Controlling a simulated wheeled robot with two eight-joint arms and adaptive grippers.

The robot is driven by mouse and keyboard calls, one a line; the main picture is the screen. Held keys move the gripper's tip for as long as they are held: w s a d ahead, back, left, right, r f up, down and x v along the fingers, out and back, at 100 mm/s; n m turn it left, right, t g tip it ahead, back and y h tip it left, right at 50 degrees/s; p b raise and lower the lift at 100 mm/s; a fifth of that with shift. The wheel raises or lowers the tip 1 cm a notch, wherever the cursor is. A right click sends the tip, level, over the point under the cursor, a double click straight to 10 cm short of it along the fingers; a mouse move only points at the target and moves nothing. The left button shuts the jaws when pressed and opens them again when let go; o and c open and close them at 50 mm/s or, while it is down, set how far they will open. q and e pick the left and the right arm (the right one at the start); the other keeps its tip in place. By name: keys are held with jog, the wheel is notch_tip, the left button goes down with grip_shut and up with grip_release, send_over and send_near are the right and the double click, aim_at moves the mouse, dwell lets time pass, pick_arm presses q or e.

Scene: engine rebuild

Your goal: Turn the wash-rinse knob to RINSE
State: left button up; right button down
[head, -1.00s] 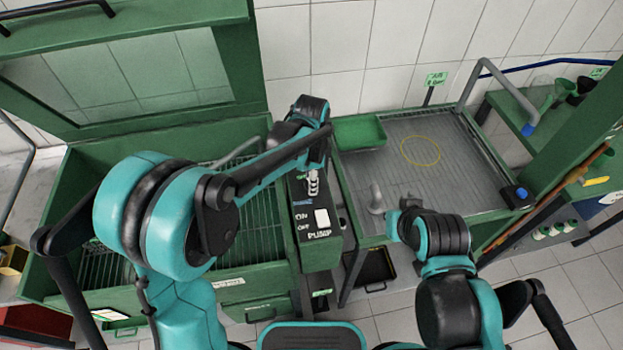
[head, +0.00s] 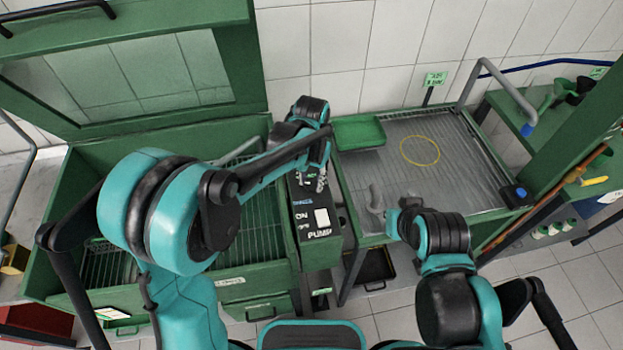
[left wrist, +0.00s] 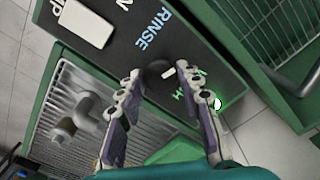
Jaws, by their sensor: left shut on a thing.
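The black wash-rinse knob (left wrist: 158,73) sits on the dark top of the control box, with a white mark on its right side in the left wrist view. Blue RINSE lettering (left wrist: 152,30) is above it in that view, and green WASH lettering (left wrist: 194,92) is at its lower right. My left gripper (left wrist: 160,76) has its fingertips on either side of the knob and is shut on it. In the head view my left gripper (head: 315,180) is over the box's far part and hides the knob. My right gripper (head: 396,220) is at the right basin's front edge; its fingers are unclear.
The control box (head: 321,248) stands between the left wire-rack washer (head: 285,290) and the right basin (head: 455,175). A white rocker switch (head: 322,217) is on its near part. A grey spout (head: 375,198) and a green tray (head: 358,132) are at the right basin.

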aim_at(311, 183)
pick_arm(q)
jog(key=n, duration=0.7)
dwell(0.6)
jog(key=o, duration=1.2)
jog(key=shift+c, duration=0.2)
notch_tip(311, 183, up, 12)
